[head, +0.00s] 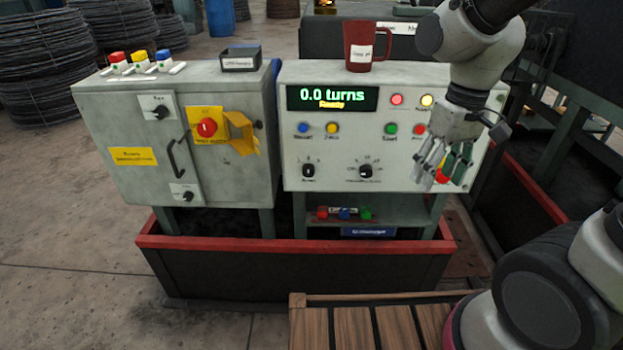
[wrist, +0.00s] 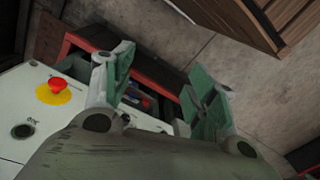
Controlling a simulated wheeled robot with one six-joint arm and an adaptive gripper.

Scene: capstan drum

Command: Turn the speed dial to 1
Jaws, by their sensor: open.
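The control panel (head: 340,140) has two black dials on its lower face, a left one (head: 308,171) and a right one (head: 366,171). Their labels are too small to read surely, so I cannot tell which is the speed dial or its setting. My gripper (head: 440,165) is open and empty in front of the panel's right part, to the right of both dials. It hides part of a red button (head: 442,176). In the wrist view my gripper's fingers (wrist: 160,75) are apart with nothing between them.
The display (head: 333,98) reads "0.0 turns" and "Ready". A red mug (head: 366,46) stands on the panel's top. A grey cabinet (head: 120,180) with a yellow-backed red switch stands at left. A shelf with small coloured items is below. A red-rimmed trough (head: 200,243) runs in front.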

